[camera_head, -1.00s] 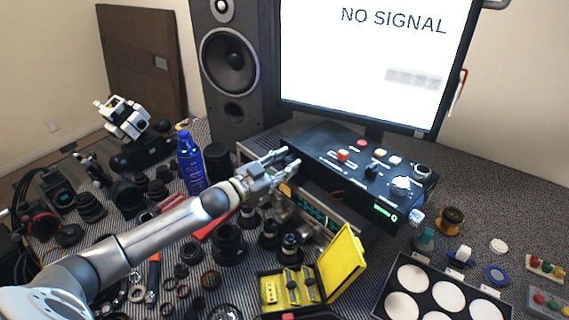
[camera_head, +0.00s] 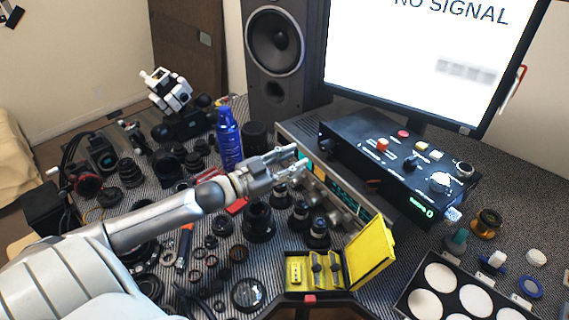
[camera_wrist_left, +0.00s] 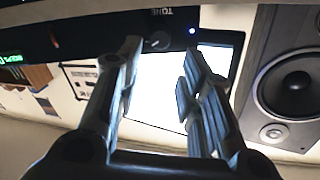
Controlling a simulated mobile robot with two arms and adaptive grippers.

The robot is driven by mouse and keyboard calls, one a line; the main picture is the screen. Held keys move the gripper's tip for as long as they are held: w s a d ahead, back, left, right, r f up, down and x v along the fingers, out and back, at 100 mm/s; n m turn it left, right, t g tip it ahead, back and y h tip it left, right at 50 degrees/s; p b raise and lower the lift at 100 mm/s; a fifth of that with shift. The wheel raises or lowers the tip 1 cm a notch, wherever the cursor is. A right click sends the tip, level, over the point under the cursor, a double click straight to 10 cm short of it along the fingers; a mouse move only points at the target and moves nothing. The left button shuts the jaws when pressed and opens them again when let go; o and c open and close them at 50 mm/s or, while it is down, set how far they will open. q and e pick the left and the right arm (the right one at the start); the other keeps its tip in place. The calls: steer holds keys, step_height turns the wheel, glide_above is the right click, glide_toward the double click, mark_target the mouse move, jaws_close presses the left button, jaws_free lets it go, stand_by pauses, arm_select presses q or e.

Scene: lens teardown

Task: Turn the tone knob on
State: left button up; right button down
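The tone knob (camera_wrist_left: 158,41) is a small dark round knob under an upside-down TONE label (camera_wrist_left: 167,12) in the left wrist view. It is on the front of a black control box (camera_head: 350,133), near the box's left end in the head view. My left gripper (camera_head: 300,157) is open and empty, just left of that end, above the silver receiver. In the wrist view my left gripper (camera_wrist_left: 160,68) has its fingers on either side of the line to the knob, which shows beyond the tips. I see no contact. My right gripper is not in view.
A silver receiver (camera_head: 322,180) stands below the black box. A blue bottle (camera_head: 228,140) and a speaker (camera_head: 277,45) are behind the gripper. Lenses (camera_head: 257,222) and an open yellow case (camera_head: 370,255) crowd the near side. A monitor (camera_head: 410,60) stands behind the box.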

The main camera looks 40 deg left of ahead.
arm_select(q)
steer(key=shift+v, duration=0.95)
